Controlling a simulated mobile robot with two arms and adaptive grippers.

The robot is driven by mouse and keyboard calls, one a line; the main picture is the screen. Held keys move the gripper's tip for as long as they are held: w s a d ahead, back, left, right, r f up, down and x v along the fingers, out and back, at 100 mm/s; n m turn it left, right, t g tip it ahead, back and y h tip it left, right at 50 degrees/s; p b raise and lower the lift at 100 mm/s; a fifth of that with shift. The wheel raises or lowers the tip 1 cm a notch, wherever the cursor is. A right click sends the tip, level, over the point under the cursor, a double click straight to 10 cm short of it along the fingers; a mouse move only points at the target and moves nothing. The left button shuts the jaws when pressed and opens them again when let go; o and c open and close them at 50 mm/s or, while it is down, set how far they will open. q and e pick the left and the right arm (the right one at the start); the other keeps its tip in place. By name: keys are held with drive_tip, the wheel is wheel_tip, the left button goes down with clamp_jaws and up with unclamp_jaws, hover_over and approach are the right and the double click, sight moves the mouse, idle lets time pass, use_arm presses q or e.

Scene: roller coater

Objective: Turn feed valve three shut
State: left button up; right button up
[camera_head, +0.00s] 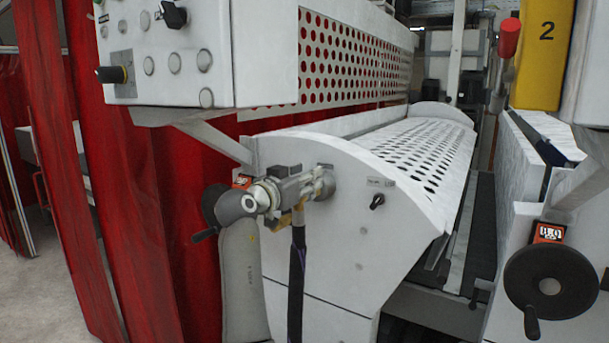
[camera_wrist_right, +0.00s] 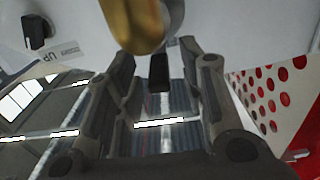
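A feed valve with a brass-coloured body (camera_wrist_right: 137,22) is mounted on the white end plate of the roller machine. Its number cannot be read. A dark hose (camera_head: 297,285) hangs below it. My right gripper (camera_head: 315,185) is at the valve and hides most of it in the head view. In the right wrist view, my right gripper's fingers (camera_wrist_right: 160,90) are spread apart. A short black lever end (camera_wrist_right: 159,72) shows between them, with gaps to both sides; I see no grip on it. My left gripper is not in view.
A small black knob (camera_head: 377,201) with a label sits right of the valve. A control box (camera_head: 165,55) overhangs at upper left. One black handwheel (camera_head: 209,205) is partly behind my arm; another handwheel (camera_head: 550,284) is at right. Red curtains (camera_head: 105,190) hang at left.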

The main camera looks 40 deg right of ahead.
clamp_jaws()
idle(0.5)
